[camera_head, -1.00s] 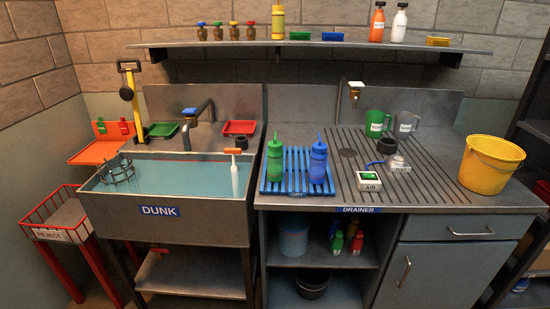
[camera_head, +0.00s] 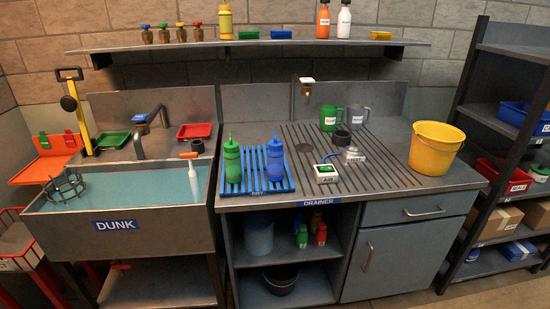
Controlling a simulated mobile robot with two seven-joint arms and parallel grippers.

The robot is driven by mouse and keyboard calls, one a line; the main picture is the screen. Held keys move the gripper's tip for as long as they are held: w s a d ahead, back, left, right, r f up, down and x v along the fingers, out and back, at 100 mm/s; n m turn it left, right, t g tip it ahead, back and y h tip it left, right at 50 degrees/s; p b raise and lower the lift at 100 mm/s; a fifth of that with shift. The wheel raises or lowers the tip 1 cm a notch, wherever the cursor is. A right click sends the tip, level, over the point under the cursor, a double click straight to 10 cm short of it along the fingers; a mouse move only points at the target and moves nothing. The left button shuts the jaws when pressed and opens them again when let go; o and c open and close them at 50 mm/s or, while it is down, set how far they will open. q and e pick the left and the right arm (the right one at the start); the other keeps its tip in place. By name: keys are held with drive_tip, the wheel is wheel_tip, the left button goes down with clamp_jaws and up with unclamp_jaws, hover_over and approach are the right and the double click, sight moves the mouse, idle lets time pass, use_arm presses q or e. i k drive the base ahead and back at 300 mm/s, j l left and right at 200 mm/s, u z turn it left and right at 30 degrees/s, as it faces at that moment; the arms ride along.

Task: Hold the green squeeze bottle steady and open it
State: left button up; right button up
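The green squeeze bottle (camera_head: 232,159) stands upright on the left part of the blue slatted rack (camera_head: 258,187) labelled DRY, with its cap and nozzle on top. A blue squeeze bottle (camera_head: 275,158) stands upright beside it on the same rack, apart from it. Neither of my grippers shows in the head view, and nothing touches the green bottle.
To the right are an AIR box (camera_head: 326,173), two mugs and a yellow bucket (camera_head: 434,149). The grooved drainer (camera_head: 385,172) has free room. A shelving rack (camera_head: 505,120) stands at the right.

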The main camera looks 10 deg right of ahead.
sight(232, 162)
drive_tip(key=i+j+z, duration=0.15)
drive_tip(key=z, duration=0.3)
drive_tip(key=i+j+z, duration=0.1)
drive_tip(key=j+z, duration=0.4)
drive_tip(key=i+j+z, duration=0.1)
drive_tip(key=j, duration=0.45)
drive_tip(key=i+j, duration=0.15)
drive_tip(key=j, duration=0.35)
drive_tip(key=i+j+z, duration=0.15)
drive_tip(key=j, duration=0.4)
